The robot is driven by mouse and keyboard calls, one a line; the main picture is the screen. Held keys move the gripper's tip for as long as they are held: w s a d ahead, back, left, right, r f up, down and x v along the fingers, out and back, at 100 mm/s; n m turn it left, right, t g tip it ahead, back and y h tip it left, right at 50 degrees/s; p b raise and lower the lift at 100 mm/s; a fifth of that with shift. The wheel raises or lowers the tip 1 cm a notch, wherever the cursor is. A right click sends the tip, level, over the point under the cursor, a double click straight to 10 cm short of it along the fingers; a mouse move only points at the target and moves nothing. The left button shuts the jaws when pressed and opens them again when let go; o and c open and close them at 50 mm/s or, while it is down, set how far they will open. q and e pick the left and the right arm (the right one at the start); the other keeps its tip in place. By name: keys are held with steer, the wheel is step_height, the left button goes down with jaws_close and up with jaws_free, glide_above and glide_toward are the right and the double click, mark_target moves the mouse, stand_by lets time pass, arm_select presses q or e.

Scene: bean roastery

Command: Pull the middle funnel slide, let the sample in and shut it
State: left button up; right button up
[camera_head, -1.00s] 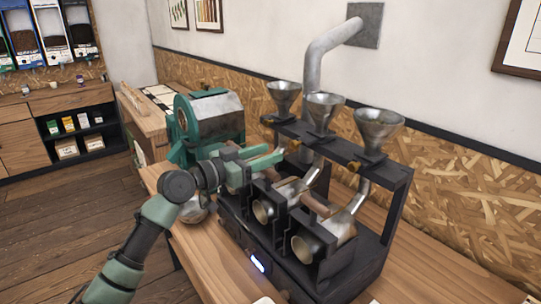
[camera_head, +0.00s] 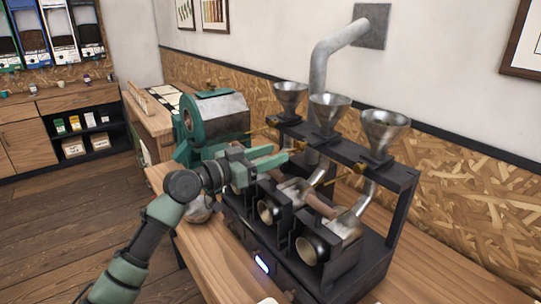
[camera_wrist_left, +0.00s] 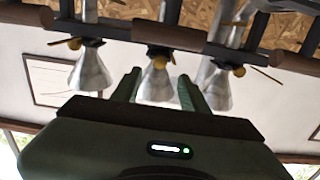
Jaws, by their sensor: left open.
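The middle funnel (camera_head: 328,113) is a grey metal cone on a black rack, between two like funnels. Below its mouth is a slide with a brass knob (camera_head: 300,146); I cannot tell how far the slide is in. My left gripper (camera_head: 281,154) is open and empty, its green fingers pointing toward the middle knob from the left. In the left wrist view the middle funnel (camera_wrist_left: 157,86) appears inverted between the open fingertips (camera_wrist_left: 158,82), with its knob (camera_wrist_left: 158,62) just above. No contact with the knob is visible. My right gripper is out of view.
The left funnel (camera_head: 290,98) and right funnel (camera_head: 384,130) stand close on either side. Metal drums (camera_head: 312,247) and pipes sit below the black rack (camera_head: 400,178). A green roaster (camera_head: 212,118) stands behind my left arm.

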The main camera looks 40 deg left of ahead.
arm_select(q)
steer(key=c, duration=0.6)
steer(key=s+a+m, duration=0.1)
steer(key=m, duration=0.1)
steer(key=s+a+m+g, duration=0.1)
steer(key=m, duration=0.2)
steer(key=s+a+r+m+p, duration=0.1)
steer(key=s+a+m, duration=0.1)
steer(key=m, duration=0.1)
steer(key=shift+a, duration=0.1)
jaws_close()
steer(key=m+g+p, duration=0.3)
steer(key=m+p, duration=0.5)
steer(key=m, duration=0.3)
glide_toward(297, 146)
steer(key=x, duration=0.5)
steer(key=shift+w, duration=0.1)
steer(key=shift+w+d+f+p, duration=0.15)
steer(key=shift+w+d+p, duration=0.15)
steer(key=shift+w, duration=0.2)
steer(key=shift+w+f, duration=0.1)
steer(key=shift+f, duration=0.05)
